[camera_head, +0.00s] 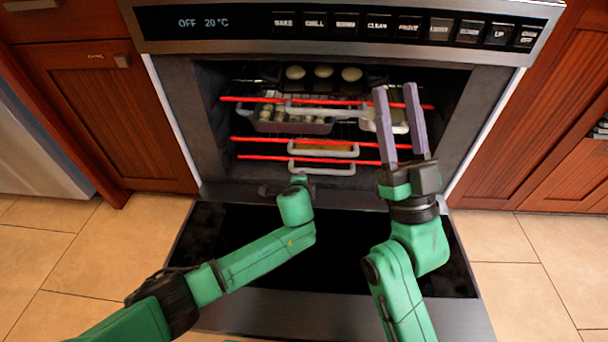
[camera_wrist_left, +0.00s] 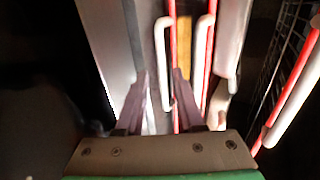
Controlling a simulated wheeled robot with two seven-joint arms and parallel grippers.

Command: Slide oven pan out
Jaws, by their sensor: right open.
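The oven (camera_head: 205,120) is open, with pans on racks that have red front bars. A metal pan (camera_head: 290,126) with round pale items sits on the upper rack, behind a pale handle (camera_head: 325,111). Lower down, one handle (camera_head: 323,150) is in front of a yellowish pan and another handle (camera_head: 320,170) is below it. My left gripper is at the lower handles, its fingers mostly hidden in the head view. In the left wrist view my left gripper (camera_wrist_left: 163,76) is open, with a pale handle (camera_wrist_left: 159,50) between its fingers; contact is unclear. My right gripper (camera_head: 396,92) is open and empty before the oven's right side.
The dropped oven door (camera_head: 340,310) lies below my arms. Several round white items (camera_head: 323,72) stand in a dark tray at the back. Another pale-handled pan (camera_head: 398,125) is partly behind my right fingers. Wooden cabinets flank the oven; the tiled floor (camera_head: 125,240) is clear.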

